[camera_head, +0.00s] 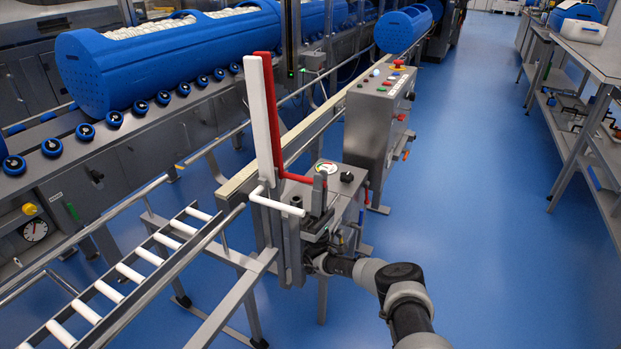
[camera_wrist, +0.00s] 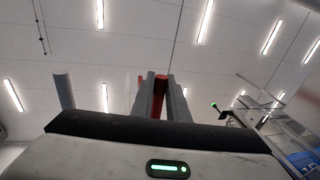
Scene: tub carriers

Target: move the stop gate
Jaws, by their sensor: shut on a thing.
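A tall red bar (camera_head: 270,110) stands upright at the end of the roller track, beside a tall white bar (camera_head: 258,120). The red bar bends at its foot into a red arm that runs right to my gripper. The white bar has a similar white arm (camera_head: 276,203) low in front. I cannot tell for sure which bar is the stop gate. My gripper (camera_head: 319,192) points upward in front of the steel box, its fingers shut on a red handle. In the wrist view the red handle (camera_wrist: 160,85) shows between the two grey fingers (camera_wrist: 160,100).
A steel box with a dial (camera_head: 327,167) and black knob stands behind my gripper. A control cabinet (camera_head: 378,120) with buttons is behind it. The roller track (camera_head: 130,272) lies left, with blue tubs (camera_head: 180,55) beyond. Blue floor (camera_head: 480,200) is clear to the right, up to a bench.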

